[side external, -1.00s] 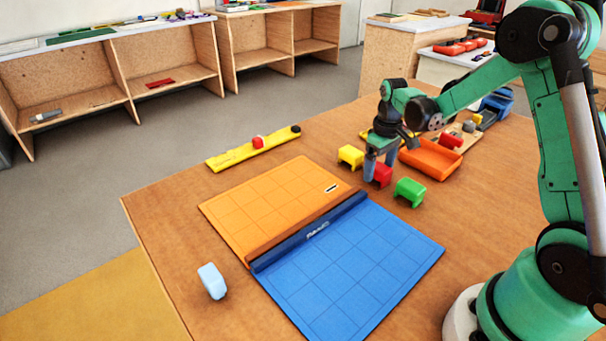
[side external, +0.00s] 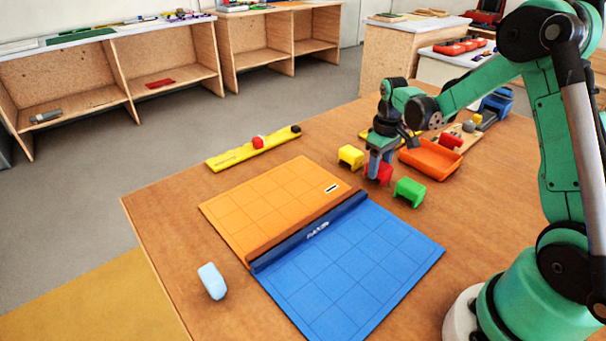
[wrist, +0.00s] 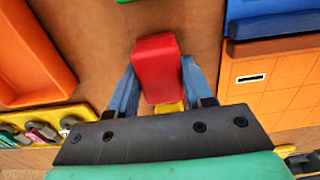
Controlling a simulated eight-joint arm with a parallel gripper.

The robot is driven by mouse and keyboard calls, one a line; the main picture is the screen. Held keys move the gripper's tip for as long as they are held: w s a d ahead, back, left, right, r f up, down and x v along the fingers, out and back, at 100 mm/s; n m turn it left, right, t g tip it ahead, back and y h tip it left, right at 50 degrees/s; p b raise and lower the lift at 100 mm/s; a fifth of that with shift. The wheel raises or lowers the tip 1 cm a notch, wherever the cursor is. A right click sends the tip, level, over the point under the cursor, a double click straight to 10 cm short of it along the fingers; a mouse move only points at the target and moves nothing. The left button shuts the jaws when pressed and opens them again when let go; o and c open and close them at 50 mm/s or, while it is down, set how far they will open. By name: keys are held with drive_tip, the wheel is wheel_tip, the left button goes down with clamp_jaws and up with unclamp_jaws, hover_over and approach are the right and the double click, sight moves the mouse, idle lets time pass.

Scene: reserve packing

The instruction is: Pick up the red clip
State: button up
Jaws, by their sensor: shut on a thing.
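The red clip (side external: 383,174) stands on the wooden table between a yellow clip (side external: 351,156) and a green clip (side external: 409,192). My gripper (side external: 377,176) points down over it, and its fingers hide part of the red clip in the side view. In the wrist view the red clip (wrist: 157,68) lies between the two blue-grey fingers of my gripper (wrist: 158,88), which are shut on its sides. The yellow clip is mostly hidden behind the red one in the wrist view, and only an edge of the green clip shows at the top.
An orange tray (side external: 430,159) is close on the right. A folding board with an orange half (side external: 262,205) and a blue half (side external: 350,268) lies in front. A yellow strip (side external: 232,157) lies behind the board, and a light blue block (side external: 212,281) sits at the near left.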

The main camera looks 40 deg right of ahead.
wheel_tip(320, 180, up, 20)
drive_tip(key=shift+f, duration=0.25)
drive_tip(key=o, duration=0.5)
drive_tip(key=c, duration=0.5)
drive_tip(key=shift+s+a+f, duration=0.2)
drive_tip(key=shift+a+f, duration=1.9)
drive_tip(key=shift+f, duration=0.75)
drive_tip(key=shift+s+a+f, duration=0.15)
drive_tip(key=shift+a+f, duration=1.9)
drive_tip(key=shift+f, duration=0.8)
drive_tip(key=shift+s+a+f, duration=0.2)
drive_tip(key=shift+a+f, duration=1.9)
drive_tip(key=shift+f, duration=0.75)
